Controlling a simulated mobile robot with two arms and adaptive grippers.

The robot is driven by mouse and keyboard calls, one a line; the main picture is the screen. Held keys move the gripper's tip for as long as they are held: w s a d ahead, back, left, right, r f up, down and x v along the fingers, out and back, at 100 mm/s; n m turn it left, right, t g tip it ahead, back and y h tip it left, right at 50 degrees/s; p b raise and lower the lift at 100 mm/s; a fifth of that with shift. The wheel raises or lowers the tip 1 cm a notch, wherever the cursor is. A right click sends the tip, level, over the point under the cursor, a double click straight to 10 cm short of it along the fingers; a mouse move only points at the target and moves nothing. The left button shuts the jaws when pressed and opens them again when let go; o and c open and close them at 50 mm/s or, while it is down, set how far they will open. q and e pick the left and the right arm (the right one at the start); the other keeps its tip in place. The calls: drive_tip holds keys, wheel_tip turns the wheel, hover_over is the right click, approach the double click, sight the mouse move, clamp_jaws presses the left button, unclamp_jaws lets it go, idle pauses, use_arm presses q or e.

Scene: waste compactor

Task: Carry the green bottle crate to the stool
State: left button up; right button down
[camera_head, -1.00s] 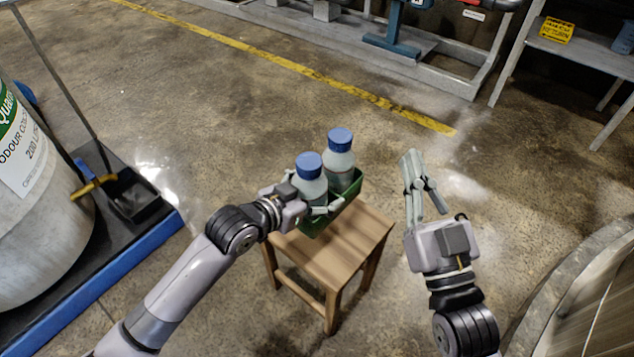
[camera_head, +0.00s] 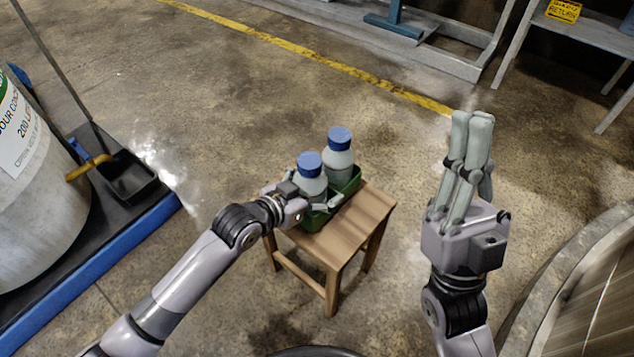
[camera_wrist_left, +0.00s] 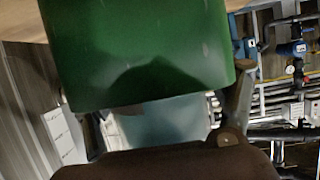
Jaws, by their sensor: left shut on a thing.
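The green bottle crate (camera_head: 347,187) is at the back left part of the wooden stool's seat (camera_head: 350,229). It looks upright; whether its base fully rests on the seat is hard to tell. Two pale bottles with blue caps (camera_head: 339,160) (camera_head: 309,182) stand in it. My left gripper (camera_head: 318,208) is shut on the crate's near left side, and its fingers partly hide it. In the left wrist view the crate's green wall (camera_wrist_left: 150,50) fills the upper middle.
A large drum (camera_head: 35,200) stands on a blue-edged platform (camera_head: 120,254) at the left. A round rim (camera_head: 545,300) is at the lower right. A grey table with a yellow sign (camera_head: 563,11) is at the back right. The floor behind the stool is clear.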

use_arm(q)
drive_tip(key=shift+r, duration=0.25)
drive_tip(key=shift+f, duration=0.15)
drive_tip(key=o, duration=1.3)
drive_tip(key=shift+f, duration=0.2)
drive_tip(key=shift+r, duration=0.1)
